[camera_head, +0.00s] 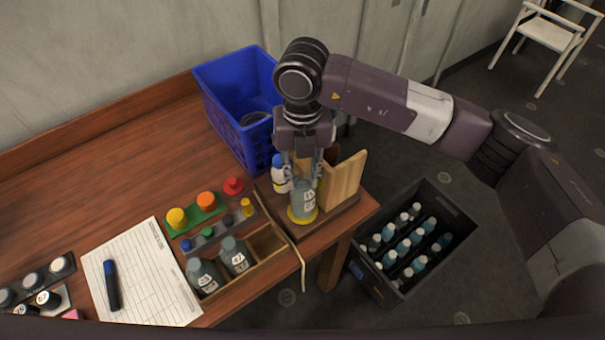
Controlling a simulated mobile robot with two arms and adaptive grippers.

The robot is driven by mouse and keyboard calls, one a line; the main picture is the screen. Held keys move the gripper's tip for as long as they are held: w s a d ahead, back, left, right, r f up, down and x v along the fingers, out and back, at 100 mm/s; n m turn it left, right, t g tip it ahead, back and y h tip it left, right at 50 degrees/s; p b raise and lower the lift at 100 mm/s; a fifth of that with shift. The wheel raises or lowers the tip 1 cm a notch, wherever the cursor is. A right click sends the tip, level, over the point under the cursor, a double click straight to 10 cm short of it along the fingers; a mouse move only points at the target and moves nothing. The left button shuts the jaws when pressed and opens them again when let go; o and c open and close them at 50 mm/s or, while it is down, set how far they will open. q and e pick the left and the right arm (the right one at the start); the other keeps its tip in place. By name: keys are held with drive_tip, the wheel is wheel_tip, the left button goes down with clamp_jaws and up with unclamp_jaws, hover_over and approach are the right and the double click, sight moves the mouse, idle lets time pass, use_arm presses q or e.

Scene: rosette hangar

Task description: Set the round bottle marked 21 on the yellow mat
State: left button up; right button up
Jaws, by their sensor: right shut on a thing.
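My right gripper (303,175) points down at the table's right end. It is shut on a grey-green round bottle (303,199) with a white label; the number is too small to read surely. The bottle is upright. A round yellow mat (293,216) shows around the bottle's base; I cannot tell if the base touches it. The mat lies on a dark wooden board (334,212). My fingers partly hide the bottle's top. My left gripper is not in view.
A white bottle with a blue cap (279,176) and an upright wooden panel (344,180) stand close to the gripper. A blue crate (222,98) is behind. A black crate (432,199) of bottles stands on the floor.

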drive_tip(key=shift+b, duration=0.35)
idle(0.7)
idle(0.4)
drive_tip(key=o, duration=1)
drive_tip(key=shift+o, duration=0.6)
drive_tip(key=shift+f, duration=0.1)
drive_tip(key=shift+o, duration=1.4)
